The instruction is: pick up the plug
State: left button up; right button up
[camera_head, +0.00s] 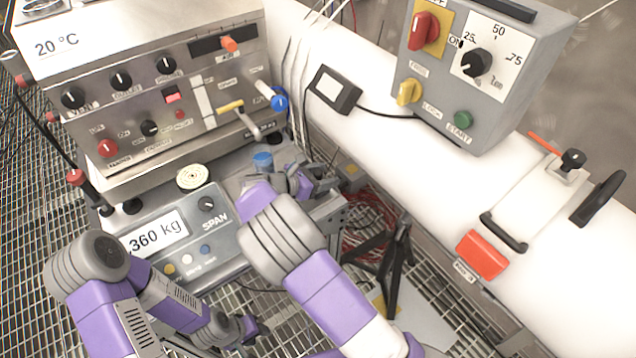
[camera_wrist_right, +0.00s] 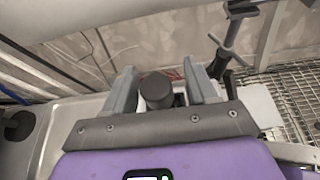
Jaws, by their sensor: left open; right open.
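My right gripper (camera_wrist_right: 160,84) is open in the right wrist view, with one finger on each side of a dark grey round piece (camera_wrist_right: 157,92). This piece may be the plug; I cannot tell whether the fingers touch it. In the head view my right gripper (camera_head: 296,178) is at the right end of the steel bench, beside a blue-topped cylinder (camera_head: 263,161), and mostly hides what is between its fingers. My left gripper (camera_head: 246,329) is low in the head view, above the grating in front of the scale, apart from the bench. Its fingers are small and partly hidden.
A scale (camera_head: 160,236) reading 360 kg and a steel control panel (camera_head: 130,85) stand left of my right gripper. A white pipe (camera_head: 420,160) with a grey switch box (camera_head: 485,75) runs along the right. A black stand (camera_head: 392,255) and red cables (camera_head: 368,215) are nearby.

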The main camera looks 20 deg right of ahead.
jog(key=shift+c, duration=0.3)
jog(key=c, duration=1)
jog(key=shift+r, duration=0.15)
